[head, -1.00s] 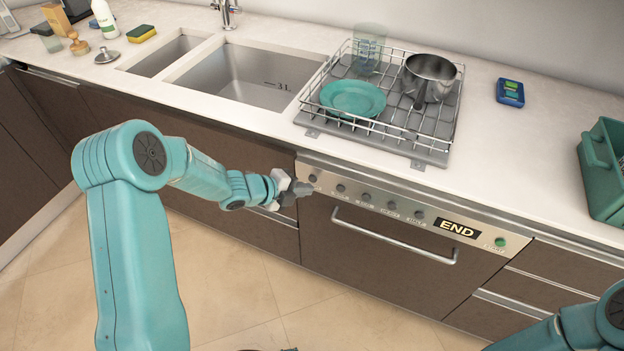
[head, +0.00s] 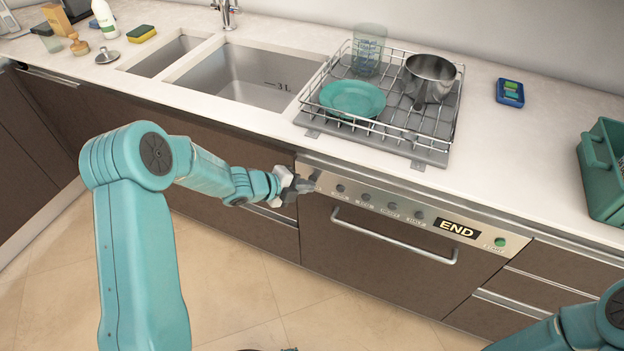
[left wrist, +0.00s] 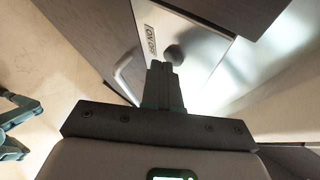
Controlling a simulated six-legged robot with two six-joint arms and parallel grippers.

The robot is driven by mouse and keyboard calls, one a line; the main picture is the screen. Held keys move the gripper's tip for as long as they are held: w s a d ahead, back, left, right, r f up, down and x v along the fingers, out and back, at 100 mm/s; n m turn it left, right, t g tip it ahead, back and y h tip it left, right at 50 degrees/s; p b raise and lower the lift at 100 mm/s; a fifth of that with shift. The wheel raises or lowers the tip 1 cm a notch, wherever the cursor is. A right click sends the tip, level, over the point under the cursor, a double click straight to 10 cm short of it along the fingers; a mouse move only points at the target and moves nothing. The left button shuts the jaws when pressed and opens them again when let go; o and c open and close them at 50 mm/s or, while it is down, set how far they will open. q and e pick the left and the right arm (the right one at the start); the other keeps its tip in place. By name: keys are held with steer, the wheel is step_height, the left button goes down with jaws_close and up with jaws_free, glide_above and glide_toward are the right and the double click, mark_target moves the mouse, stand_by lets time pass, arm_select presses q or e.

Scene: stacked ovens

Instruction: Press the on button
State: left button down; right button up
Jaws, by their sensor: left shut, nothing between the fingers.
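My left gripper (head: 312,182) is shut and empty at the panel's left end, covering the leftmost button in the head view. In the left wrist view, the shut fingertips (left wrist: 161,68) are just below a dark round button (left wrist: 175,54). It sits beside an ON/OFF label (left wrist: 151,40). I cannot tell whether they touch. My right gripper is out of view.
A bar handle (head: 395,238) sticks out below the panel. On the counter above stands a dish rack (head: 440,147) with a teal plate, a glass and a metal pot. A sink (head: 240,75) is left of it. Floor in front is clear.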

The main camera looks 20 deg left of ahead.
arm_select(q)
steer(key=shift+w, duration=0.3)
steer(key=shift+s, duration=0.1)
stand_by(0.3)
steer(key=shift+s+b, duration=0.55)
steer(key=shift+s, duration=0.25)
steer(key=s+b, duration=0.2)
steer(key=s, duration=0.3)
steer(key=shift+b, duration=0.3)
stand_by(0.4)
